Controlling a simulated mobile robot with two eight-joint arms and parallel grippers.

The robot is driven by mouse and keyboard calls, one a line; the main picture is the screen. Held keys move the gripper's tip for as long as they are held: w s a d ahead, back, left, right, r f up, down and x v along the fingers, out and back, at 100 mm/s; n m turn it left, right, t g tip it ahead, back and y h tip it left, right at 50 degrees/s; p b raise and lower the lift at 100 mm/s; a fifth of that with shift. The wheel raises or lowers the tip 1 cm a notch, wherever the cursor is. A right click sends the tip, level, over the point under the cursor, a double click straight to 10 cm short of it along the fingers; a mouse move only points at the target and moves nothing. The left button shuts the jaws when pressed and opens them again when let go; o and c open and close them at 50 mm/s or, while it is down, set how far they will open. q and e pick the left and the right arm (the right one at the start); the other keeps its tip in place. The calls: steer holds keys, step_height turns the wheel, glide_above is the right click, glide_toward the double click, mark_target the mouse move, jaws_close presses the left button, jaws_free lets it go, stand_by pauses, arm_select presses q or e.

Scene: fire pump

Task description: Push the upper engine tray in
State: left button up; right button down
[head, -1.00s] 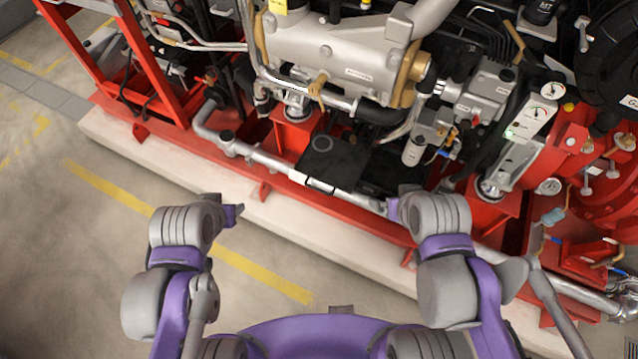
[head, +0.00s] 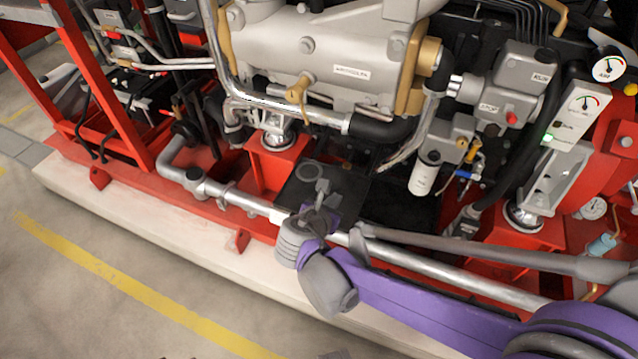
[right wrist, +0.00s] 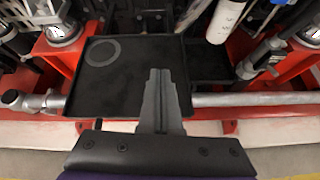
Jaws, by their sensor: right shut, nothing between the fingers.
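The upper engine tray (head: 297,187) is a flat black square tray with a round ring mark, set under the grey engine. It sticks out towards the pipe along the red frame. It also shows in the right wrist view (right wrist: 105,82), left of centre. My right gripper (head: 323,188) is shut and empty, in front of and over the tray's near right part. In the right wrist view its fingers (right wrist: 160,75) overlap the tray's right part; I cannot tell whether they touch it. My left gripper is out of view.
A second black tray surface (head: 405,212) lies right of the upper tray, seemingly lower and further in. A silver pipe (head: 245,200) runs along the front of the red frame. A white filter canister (head: 424,175) hangs at the right. The floor in front is clear.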

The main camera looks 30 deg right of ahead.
steer(key=shift+w+a+f+n, duration=0.1)
steer(key=shift+w+f+n, duration=0.25)
steer(key=shift+w, duration=0.1)
steer(key=shift+w+a+f+n, duration=0.1)
steer(key=shift+w+f+n, duration=0.1)
steer(key=shift+w+n, duration=0.2)
steer(key=shift+w+d+f+b, duration=0.15)
steer(key=shift+w+d+b, duration=0.1)
steer(key=shift+d+b, duration=0.05)
steer(key=b, duration=0.2)
glide_toward(349, 172)
steer(key=f, duration=0.3)
steer(key=shift+w+d+f, duration=0.2)
steer(key=shift+w+d, duration=0.1)
steer(key=shift+d, duration=0.1)
steer(key=w+d, duration=0.1)
steer(key=w+d+b, duration=0.1)
steer(key=shift+w+d, duration=0.15)
steer(key=shift+d, duration=0.15)
steer(key=shift+w+d, duration=0.3)
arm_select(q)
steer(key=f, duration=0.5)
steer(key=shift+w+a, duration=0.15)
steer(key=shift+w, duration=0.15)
